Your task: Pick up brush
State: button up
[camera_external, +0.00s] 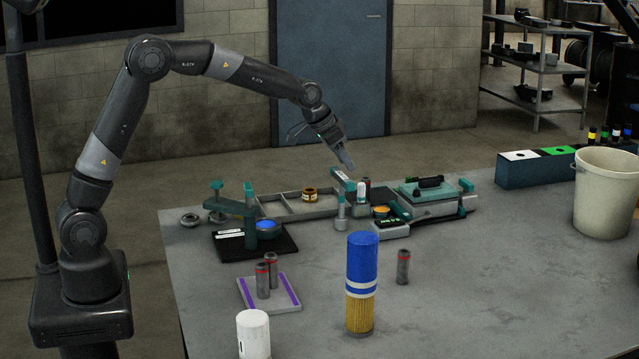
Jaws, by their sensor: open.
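No object shows plainly as a brush, and I cannot tell for sure which one it is. A tall upright cylinder (361,283) with a blue top, white bands and a yellow ribbed or bristled lower part stands near the table's front. A dark elongated piece (430,182) lies on a teal-topped fixture (410,192) at the back; it is too small to identify. My gripper (347,163) is open and points down, in the air above the back of the table. It is left of the teal-topped fixture and well behind the blue and yellow cylinder. Nothing shows between its fingers.
Small fixtures and a grey divided tray (295,208) crowd the back. A teal clamp stand (245,215), a pad with two dark cylinders (283,293), a white cylinder (253,334) and a single dark cylinder (403,267) stand nearer. A bucket (604,190) is right. The table's right front is clear.

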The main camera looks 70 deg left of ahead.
aim_at(361, 184)
jog(key=x, duration=0.5)
jog(key=shift+w+a+f, duration=0.1)
jog(key=shift+w+f, duration=0.15)
jog(key=shift+f, duration=0.1)
jog(key=shift+a+x, duration=0.2)
jog(key=shift+x, duration=1.1)
jog(key=shift+a+x, duration=0.2)
jog(key=shift+x, duration=1.15)
jog(key=shift+c, duration=0.2)
jog(key=shift+r, duration=0.1)
grip_shut()
